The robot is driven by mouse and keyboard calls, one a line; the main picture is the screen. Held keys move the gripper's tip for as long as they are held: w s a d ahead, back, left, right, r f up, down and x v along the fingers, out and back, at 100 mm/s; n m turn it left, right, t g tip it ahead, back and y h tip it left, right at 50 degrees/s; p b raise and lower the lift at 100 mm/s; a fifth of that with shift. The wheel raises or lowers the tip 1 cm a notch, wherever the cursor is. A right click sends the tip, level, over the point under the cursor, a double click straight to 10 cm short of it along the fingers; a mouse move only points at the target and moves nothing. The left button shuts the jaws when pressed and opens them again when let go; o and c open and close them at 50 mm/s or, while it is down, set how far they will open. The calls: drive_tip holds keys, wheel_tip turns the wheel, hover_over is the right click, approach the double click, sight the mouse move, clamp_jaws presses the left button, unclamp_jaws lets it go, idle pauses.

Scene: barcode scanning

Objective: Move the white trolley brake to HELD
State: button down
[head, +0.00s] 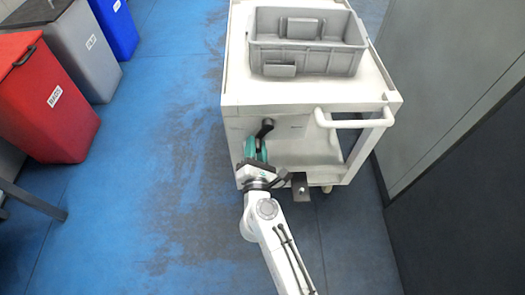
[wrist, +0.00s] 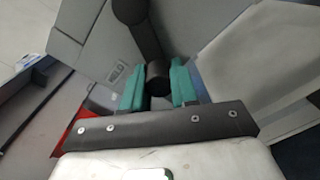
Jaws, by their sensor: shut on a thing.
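The white trolley (head: 298,98) stands upright in the head view. Its black brake lever (head: 266,127) is on the front panel, left of the push handle. In the wrist view the lever (wrist: 143,35) runs from a round pivot at the top down to a knob between the teal fingers. My gripper (head: 255,150) is at the lever, shut on its knob end; it also shows in the wrist view (wrist: 158,85). A small label (wrist: 117,72), seeming to read HELD, is on the panel left of the lever. The lever's tip is partly hidden by my gripper in the head view.
A grey crate (head: 351,62) sits on the trolley top. The white push handle (head: 352,123) sticks out to the right of the lever. Red (head: 45,100), grey (head: 88,50) and blue (head: 116,28) bins stand at left. Grey cabinets (head: 450,90) line the right. Blue floor is clear between.

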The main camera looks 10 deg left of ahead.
drive_tip(key=a+m, duration=0.1)
drive_tip(key=m, duration=0.1)
drive_tip(key=a+m+b, duration=0.1)
drive_tip(key=shift+s+r+m+b, duration=0.15)
drive_tip(key=shift+s+m+b, duration=0.15)
drive_tip(key=shift+s+m, duration=0.1)
drive_tip(key=shift+s+a+r, duration=0.1)
drive_tip(key=shift+a+r, duration=0.05)
drive_tip(key=shift+a, duration=0.05)
drive_tip(key=c, duration=1.3)
unclamp_jaws()
drive_tip(key=shift+o, duration=1)
drive_tip(key=shift+a, duration=0.2)
drive_tip(key=shift+o, duration=1.1)
drive_tip(key=shift+r, duration=0.1)
drive_tip(key=shift+d, duration=0.15)
